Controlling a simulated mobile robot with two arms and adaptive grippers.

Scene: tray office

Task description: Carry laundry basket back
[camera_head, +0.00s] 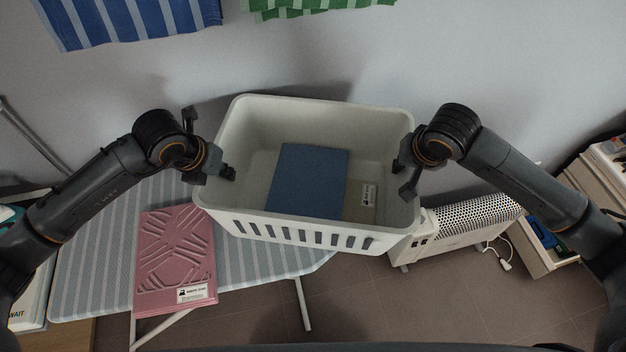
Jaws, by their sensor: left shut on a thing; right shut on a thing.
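The white laundry basket (308,232) is held between my two grippers in the middle of the view, upright, with slots along its near side. A blue flat item (308,180) and a cream item with a label (360,203) lie inside it. My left gripper (230,173) is shut on the basket's left rim. My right gripper (400,178) is shut on its right rim. The basket overlaps the right part of the striped ironing board (100,255) in the picture; I cannot tell the gap beneath it.
A pink folder (175,258) lies on the ironing board. A white heater (465,222) stands at the right, with a plug on the floor. Shelves (545,255) are further right. Blue (130,20) and green (310,6) striped cloths hang on the wall. Brown floor (370,300) shows in front.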

